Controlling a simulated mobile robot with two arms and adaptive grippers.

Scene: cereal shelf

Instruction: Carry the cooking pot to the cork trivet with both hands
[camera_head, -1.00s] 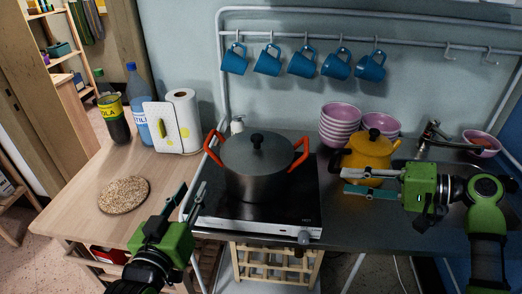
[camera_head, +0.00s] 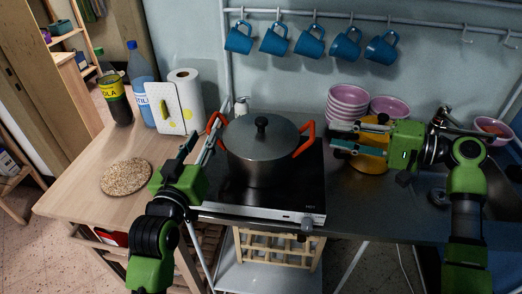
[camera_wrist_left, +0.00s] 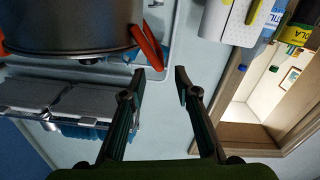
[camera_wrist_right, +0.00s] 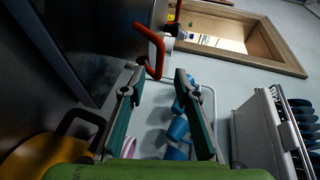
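The grey cooking pot (camera_head: 262,152) with a lid, black knob and two orange handles stands on the black cooktop (camera_head: 310,190). The round cork trivet (camera_head: 126,177) lies on the wooden table to the left. My left gripper (camera_head: 202,142) is open and empty, just left of the pot's left handle (camera_head: 215,127); that handle also shows near the fingertips in the left wrist view (camera_wrist_left: 149,45). My right gripper (camera_head: 332,135) is open and empty, right of the pot's right handle (camera_head: 306,138), which shows ahead between the fingers in the right wrist view (camera_wrist_right: 150,48).
A yellow kettle (camera_head: 370,160) stands partly hidden behind my right gripper. Pink bowls (camera_head: 347,108) are stacked behind it. A cutting board (camera_head: 168,108), paper towel roll (camera_head: 187,95) and bottles (camera_head: 142,90) stand at the table's back. Blue mugs (camera_head: 312,42) hang above.

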